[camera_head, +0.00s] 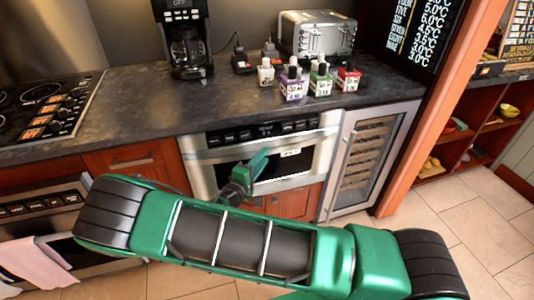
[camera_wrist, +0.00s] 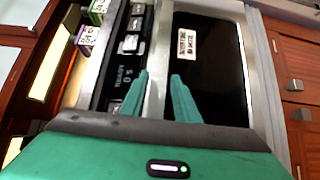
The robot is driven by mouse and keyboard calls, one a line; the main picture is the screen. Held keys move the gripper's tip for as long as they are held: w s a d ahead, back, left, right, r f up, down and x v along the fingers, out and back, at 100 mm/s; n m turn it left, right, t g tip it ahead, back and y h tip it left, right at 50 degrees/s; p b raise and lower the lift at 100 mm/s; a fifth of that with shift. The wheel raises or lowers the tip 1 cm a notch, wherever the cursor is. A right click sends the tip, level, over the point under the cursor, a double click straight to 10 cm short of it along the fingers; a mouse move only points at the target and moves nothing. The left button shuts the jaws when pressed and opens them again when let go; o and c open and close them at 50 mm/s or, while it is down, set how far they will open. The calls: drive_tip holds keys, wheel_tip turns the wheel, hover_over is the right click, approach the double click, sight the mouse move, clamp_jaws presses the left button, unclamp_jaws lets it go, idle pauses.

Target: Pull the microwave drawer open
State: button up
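The microwave drawer (camera_head: 292,168) is set under the dark counter, with a silver frame, a dark window and a white label. Its front looks flush with the cabinets, so it appears shut. My gripper (camera_head: 262,160) is in front of the drawer's upper middle. In the wrist view the two green fingers of my gripper (camera_wrist: 158,75) stand apart, with a silver strip (camera_wrist: 158,50) showing between them. This strip lies between the button panel (camera_wrist: 130,45) and the dark drawer window (camera_wrist: 212,80). I cannot tell whether the fingers touch it.
Several small bottles (camera_head: 292,84), a toaster (camera_head: 318,36) and a coffee maker (camera_head: 185,40) stand on the counter (camera_head: 130,105) above. A glass-door cooler (camera_head: 368,150) is to the right, and a stove (camera_head: 40,100) to the left. The tiled floor (camera_head: 450,205) is clear at right.

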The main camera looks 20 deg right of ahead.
drive_tip(key=shift+x, duration=2.2)
